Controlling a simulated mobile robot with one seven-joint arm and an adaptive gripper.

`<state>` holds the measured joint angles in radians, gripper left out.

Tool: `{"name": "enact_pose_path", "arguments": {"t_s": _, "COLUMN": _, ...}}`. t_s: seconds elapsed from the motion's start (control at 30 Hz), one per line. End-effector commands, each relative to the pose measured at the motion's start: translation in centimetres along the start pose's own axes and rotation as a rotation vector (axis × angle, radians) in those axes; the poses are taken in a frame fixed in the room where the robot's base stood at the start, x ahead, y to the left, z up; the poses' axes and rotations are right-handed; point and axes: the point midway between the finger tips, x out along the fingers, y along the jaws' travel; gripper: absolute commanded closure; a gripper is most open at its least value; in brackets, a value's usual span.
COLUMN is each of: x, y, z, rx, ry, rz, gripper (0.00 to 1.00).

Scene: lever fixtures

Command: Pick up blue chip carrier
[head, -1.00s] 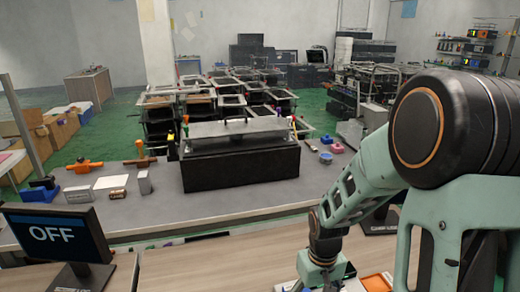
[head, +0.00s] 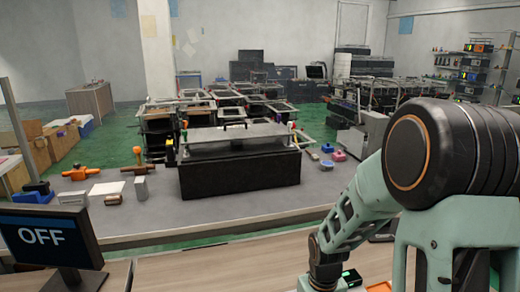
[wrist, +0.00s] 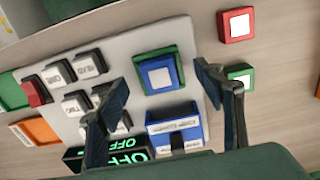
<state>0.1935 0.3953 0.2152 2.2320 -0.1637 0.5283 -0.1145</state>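In the wrist view, a blue square piece with a white centre (wrist: 160,73) sits in a green frame on a light grey panel (wrist: 200,100). It looks like the blue chip carrier. My gripper (wrist: 160,76) is open, with one dark finger to its left and one to its right. I cannot tell the height of the fingers above it. A blue and white box (wrist: 176,128) lies nearer my palm, also between the fingers.
A red square piece (wrist: 236,24) and a green one (wrist: 240,75) lie right of the panel. White keys (wrist: 76,103), a red button (wrist: 33,92) and an orange piece (wrist: 38,131) are left. A monitor reading OFF (head: 45,238) stands left on the wooden desk (head: 190,270).

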Motion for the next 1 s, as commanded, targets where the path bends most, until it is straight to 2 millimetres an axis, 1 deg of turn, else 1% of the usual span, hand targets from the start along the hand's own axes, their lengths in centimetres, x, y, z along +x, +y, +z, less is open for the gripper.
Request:
{"name": "enact_pose_path", "arguments": {"t_s": 0.03, "x": 0.0, "y": 0.0, "z": 0.0, "rx": 0.000, "ry": 0.000, "rz": 0.000, "gripper": 0.46}}
{"name": "enact_pose_path", "arguments": {"t_s": 0.3, "x": 0.0, "y": 0.0, "z": 0.0, "rx": 0.000, "ry": 0.000, "rz": 0.000, "gripper": 0.76}}
{"name": "enact_pose_path", "arguments": {"t_s": 0.4, "x": 0.0, "y": 0.0, "z": 0.0, "rx": 0.000, "ry": 0.000, "rz": 0.000, "gripper": 0.85}}
{"name": "enact_pose_path", "arguments": {"t_s": 0.57, "x": -0.2, "y": 0.0, "z": 0.0, "rx": 0.000, "ry": 0.000, "rz": 0.000, "gripper": 0.85}}
{"name": "enact_pose_path", "arguments": {"t_s": 1.0, "x": -2.4, "y": 0.0, "z": 0.0, "rx": 0.000, "ry": 0.000, "rz": 0.000, "gripper": 0.85}}
